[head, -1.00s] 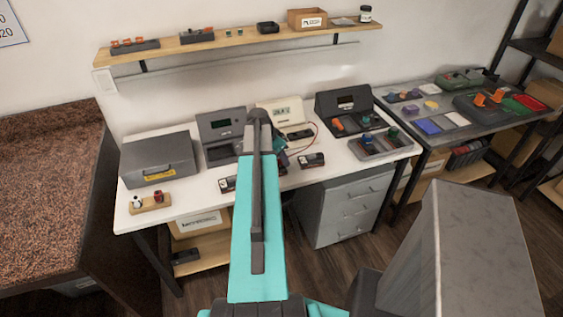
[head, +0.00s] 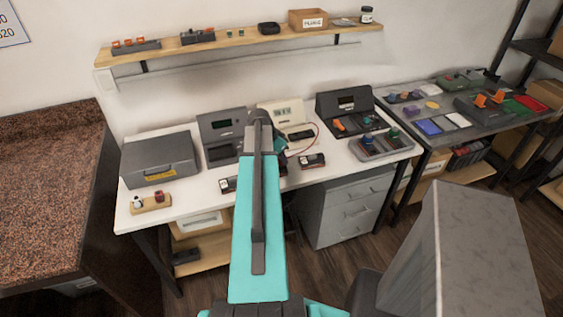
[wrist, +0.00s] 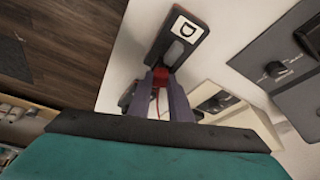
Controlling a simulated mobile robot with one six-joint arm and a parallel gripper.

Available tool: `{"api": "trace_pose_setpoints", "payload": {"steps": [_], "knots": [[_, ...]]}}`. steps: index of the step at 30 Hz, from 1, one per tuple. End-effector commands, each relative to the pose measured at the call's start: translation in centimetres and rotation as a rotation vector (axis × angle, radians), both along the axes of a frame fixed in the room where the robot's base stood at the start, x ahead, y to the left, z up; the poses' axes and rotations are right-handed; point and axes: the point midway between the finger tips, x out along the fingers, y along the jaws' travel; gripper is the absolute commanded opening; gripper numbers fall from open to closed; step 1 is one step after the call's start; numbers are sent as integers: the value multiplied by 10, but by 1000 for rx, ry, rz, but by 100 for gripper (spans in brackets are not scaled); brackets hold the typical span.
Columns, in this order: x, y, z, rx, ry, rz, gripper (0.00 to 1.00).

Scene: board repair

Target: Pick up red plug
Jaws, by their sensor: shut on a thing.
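The red plug (wrist: 161,76) shows as a small patch of red between the fingertips in the wrist view; most of it is hidden by the fingers. My gripper (wrist: 160,86) is shut on it. Just beyond the fingertips lies a dark module (wrist: 188,32) with a white "D" label and a grey part at its near end. I cannot tell whether the plug touches the module. In the head view my arm hides the fingertips and the plug.
A cream meter (head: 290,112) stands behind my gripper, with a red lead curving to its right. Dark modules, one on the right (head: 312,160), lie on the white bench (head: 185,205). A grey case (head: 158,158) stands left and a dark console (head: 345,105) right.

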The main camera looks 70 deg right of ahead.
Motion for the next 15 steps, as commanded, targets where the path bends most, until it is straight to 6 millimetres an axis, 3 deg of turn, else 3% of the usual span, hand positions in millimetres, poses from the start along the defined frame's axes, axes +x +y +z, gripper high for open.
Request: {"api": "trace_pose_setpoints", "payload": {"steps": [15], "knots": [[0,0,18,-1,0,0,0]]}}
